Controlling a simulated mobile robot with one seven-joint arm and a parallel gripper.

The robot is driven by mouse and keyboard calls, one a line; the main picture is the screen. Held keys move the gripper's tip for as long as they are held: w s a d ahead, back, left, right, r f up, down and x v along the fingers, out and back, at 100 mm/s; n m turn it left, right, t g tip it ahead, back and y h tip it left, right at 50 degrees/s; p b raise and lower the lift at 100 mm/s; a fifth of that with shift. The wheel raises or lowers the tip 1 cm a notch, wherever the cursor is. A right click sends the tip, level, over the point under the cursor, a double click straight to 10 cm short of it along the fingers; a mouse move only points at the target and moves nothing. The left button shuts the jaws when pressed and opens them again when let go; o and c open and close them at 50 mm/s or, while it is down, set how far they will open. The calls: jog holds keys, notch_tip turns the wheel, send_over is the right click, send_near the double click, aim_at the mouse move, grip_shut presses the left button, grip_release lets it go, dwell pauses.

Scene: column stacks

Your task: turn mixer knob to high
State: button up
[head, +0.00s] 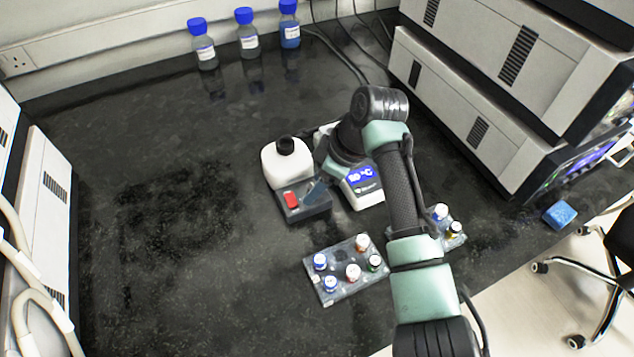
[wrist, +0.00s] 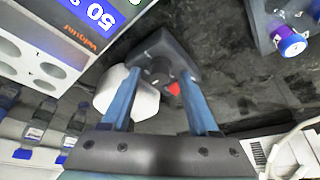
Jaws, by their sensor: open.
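The mixer (head: 282,168) has a white body with a black cup on top and a dark front panel. A red switch (head: 291,200) is on the panel's left part in the head view. In the wrist view the mixer's dark panel (wrist: 168,50) carries a dark round knob (wrist: 160,70) beside the red switch (wrist: 173,88). My gripper (head: 315,190) is at the panel's right part and hides the knob in the head view. In the wrist view my gripper (wrist: 160,78) is open, its blue fingers on either side of the knob. I cannot tell whether they touch it.
A white heater (head: 363,196) with a blue display reading 50 stands close on the right, partly behind my arm. A grey rack (head: 335,290) with several vials stands in front, another (head: 455,240) to the right. Capped bottles (head: 247,40) stand at the back. The left bench is clear.

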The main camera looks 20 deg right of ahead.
jog(key=shift+f, duration=0.1)
grip_shut()
dwell(0.3)
